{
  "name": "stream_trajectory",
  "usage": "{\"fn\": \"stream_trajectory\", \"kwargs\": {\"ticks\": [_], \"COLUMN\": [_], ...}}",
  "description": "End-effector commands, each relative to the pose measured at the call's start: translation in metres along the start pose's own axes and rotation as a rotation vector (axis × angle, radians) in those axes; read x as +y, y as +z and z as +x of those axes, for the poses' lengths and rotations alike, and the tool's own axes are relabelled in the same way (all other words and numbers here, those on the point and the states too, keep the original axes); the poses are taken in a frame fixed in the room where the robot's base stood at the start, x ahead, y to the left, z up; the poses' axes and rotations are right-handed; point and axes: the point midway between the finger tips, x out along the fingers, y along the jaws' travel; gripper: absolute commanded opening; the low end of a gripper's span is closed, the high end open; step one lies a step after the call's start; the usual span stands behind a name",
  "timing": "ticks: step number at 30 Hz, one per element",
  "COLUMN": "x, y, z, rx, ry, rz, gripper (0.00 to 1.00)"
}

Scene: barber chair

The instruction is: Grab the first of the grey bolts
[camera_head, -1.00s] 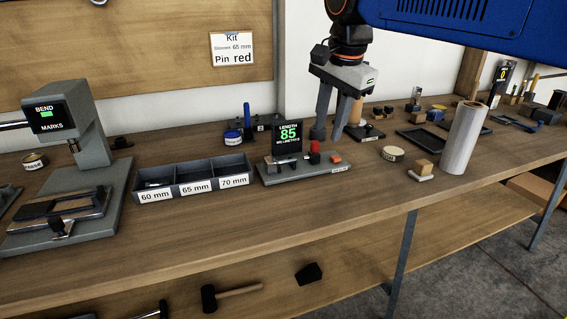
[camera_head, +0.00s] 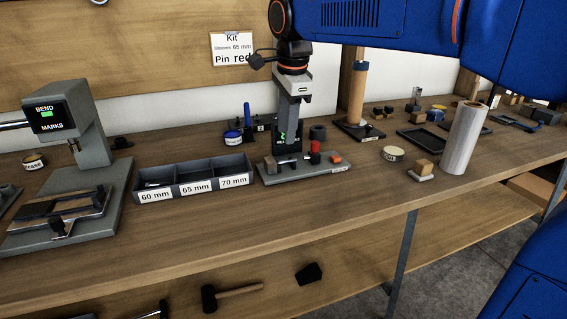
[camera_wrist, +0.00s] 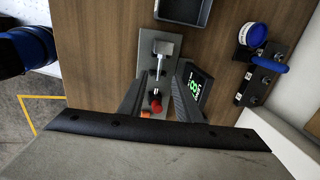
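My gripper (camera_head: 288,140) hangs over the length gauge (camera_head: 330,168) with its fingers pointing down. In the wrist view my gripper (camera_wrist: 160,80) is open, its fingers apart on either side of the gauge's middle. Between and ahead of them lies a grey, square-ended piece with a thin rod (camera_wrist: 165,48). It also shows at the gauge's left end (camera_head: 271,164) in the head view. I cannot tell whether it is a grey bolt or part of the gauge. A red knob (camera_wrist: 156,106) lies behind it. The gauge display (camera_wrist: 196,87) shows green digits, seemingly 85.
The three-part tray (camera_head: 195,190), labelled 60, 65 and 70 mm, stands left of the gauge. The bending machine (camera_head: 85,135) is farther left. A blue-handled rack (camera_wrist: 265,68) stands behind. A white roll (camera_head: 463,138) and a small block (camera_head: 421,168) are right.

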Motion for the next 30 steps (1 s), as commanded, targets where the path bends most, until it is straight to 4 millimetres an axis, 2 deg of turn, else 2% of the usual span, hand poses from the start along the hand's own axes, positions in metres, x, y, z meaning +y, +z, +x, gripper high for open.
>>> {"fn": "stream_trajectory", "kwargs": {"ticks": [4,14,22,30], "x": [0.001,0.001,0.0,0.0], "y": [0.0,0.0,0.001,0.001], "z": [0.024,0.047,0.082,0.091], "rx": [0.001,0.0,0.001,0.0], "ry": [0.003,0.001,0.002,0.0], "rz": [0.0,0.0,0.0,0.0], "gripper": [0.31,0.31,0.31,0.31]}}
